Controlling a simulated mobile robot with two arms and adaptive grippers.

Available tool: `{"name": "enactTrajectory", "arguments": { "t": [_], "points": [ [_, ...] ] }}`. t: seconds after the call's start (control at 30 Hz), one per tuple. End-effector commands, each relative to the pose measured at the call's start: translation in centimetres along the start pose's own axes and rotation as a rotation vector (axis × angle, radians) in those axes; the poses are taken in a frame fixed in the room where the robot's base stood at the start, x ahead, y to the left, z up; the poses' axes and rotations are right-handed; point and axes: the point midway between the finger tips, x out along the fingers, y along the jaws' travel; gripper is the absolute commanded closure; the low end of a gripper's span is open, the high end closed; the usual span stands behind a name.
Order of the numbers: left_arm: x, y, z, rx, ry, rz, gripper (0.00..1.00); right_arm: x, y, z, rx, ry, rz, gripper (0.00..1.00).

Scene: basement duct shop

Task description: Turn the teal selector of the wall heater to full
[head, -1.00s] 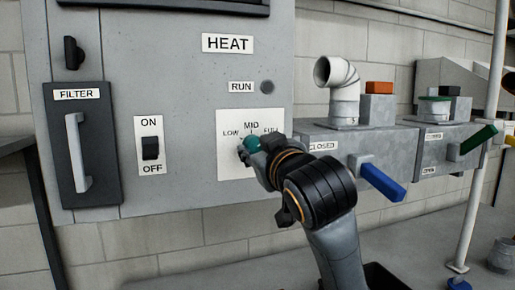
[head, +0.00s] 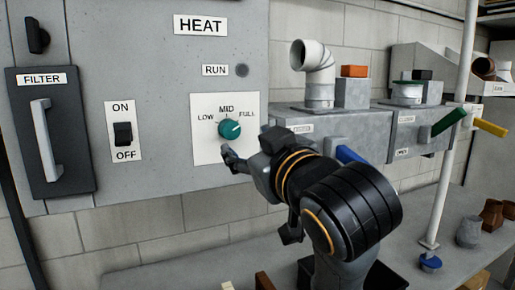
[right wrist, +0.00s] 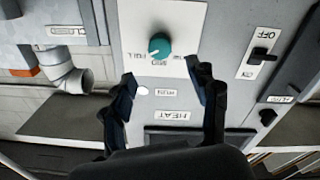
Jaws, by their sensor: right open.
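The teal selector (head: 229,129) is a round knob on a white plate (head: 204,150) marked LOW, MID and FULL, on the grey wall heater (head: 165,75). Its pale mark points up and right, toward FULL. My right gripper (head: 246,154) is open and empty, just below and right of the knob and apart from it. In the right wrist view, upside down, the selector (right wrist: 159,45) shows beyond the two spread fingers of the gripper (right wrist: 163,82), with nothing between them. My left gripper is not in view.
Left on the heater are an ON/OFF switch (head: 123,134) and a filter panel (head: 66,178) with a handle. Right of the plate, duct boxes (head: 380,130) carry blue (head: 350,154), green (head: 449,121) and yellow (head: 490,127) levers. A pale upright pole (head: 452,145) stands farther right.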

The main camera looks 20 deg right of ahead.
Motion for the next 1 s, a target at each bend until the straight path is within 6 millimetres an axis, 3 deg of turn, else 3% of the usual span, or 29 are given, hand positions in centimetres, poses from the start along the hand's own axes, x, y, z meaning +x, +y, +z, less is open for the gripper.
{"name": "enactTrajectory", "arguments": {
  "t": [0.23,0.77,0.87,1.0],
  "points": [
    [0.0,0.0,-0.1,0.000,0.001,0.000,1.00,-2.6,0.0,0.0,0.000,0.000,-0.001,0.40],
    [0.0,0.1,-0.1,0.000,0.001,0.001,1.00,-2.7,-0.1,0.2,0.001,-0.006,-0.003,0.40],
    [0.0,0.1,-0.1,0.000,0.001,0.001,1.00,-2.1,-0.7,1.8,0.007,-0.039,-0.018,0.40],
    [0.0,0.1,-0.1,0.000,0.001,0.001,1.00,-0.3,-2.5,7.4,0.028,-0.154,-0.065,0.40]
  ]
}}
